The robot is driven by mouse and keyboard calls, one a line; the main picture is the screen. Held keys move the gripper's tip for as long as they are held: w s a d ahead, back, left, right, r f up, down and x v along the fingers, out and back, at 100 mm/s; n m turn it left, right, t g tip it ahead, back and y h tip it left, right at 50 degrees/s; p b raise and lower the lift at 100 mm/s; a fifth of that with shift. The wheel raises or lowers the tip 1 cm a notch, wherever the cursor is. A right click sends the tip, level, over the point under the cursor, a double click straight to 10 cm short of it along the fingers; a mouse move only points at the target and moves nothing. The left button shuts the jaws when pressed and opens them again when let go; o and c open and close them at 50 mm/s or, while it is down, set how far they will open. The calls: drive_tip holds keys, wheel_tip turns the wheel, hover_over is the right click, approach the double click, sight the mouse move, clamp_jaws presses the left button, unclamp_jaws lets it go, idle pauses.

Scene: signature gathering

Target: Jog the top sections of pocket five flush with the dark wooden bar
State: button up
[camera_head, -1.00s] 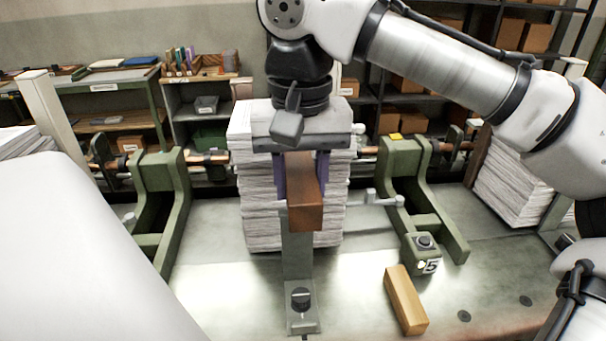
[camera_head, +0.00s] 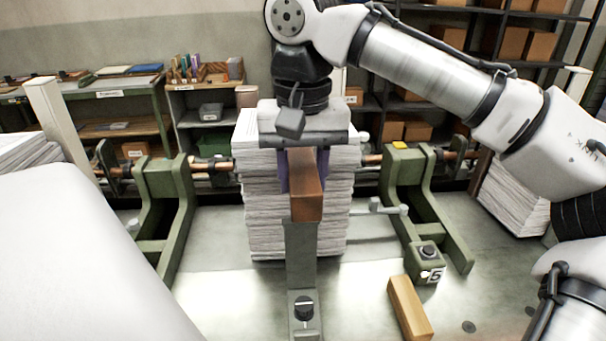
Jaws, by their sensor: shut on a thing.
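The dark wooden bar (camera_head: 306,190) is held in my gripper (camera_head: 302,172), whose purple-padded fingers are shut on either side of it. The bar points toward the camera, in front of the upper part of the paper stack. The tall stack of white sections (camera_head: 262,215) stands upright in pocket five, behind a narrow grey-green post (camera_head: 301,255). The gripper body hides the top middle of the stack. I cannot tell whether the bar touches the sections. A box marked 5 (camera_head: 428,262) with a black knob is at the pocket's right.
A light wooden block (camera_head: 409,307) lies on the metal table at the front right. Green brackets stand left (camera_head: 167,205) and right (camera_head: 425,205) of the stack. Other paper stacks are at the far left (camera_head: 28,152) and right (camera_head: 513,195). Shelves stand behind.

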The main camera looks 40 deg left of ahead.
sight(305, 179)
drive_tip(key=shift+w+a, duration=1)
drive_tip(key=shift+a, duration=0.2)
drive_tip(key=shift+s+d+r, duration=0.35)
drive_tip(key=shift+s+d, duration=0.3)
drive_tip(key=shift+d, duration=0.15)
drive_tip(key=shift+s+d+r, duration=0.35)
drive_tip(key=shift+s+d, duration=0.3)
drive_tip(key=shift+d, duration=0.1)
drive_tip(key=shift+s+d+r, duration=0.35)
drive_tip(key=shift+s+d, duration=0.3)
drive_tip(key=shift+d, duration=0.15)
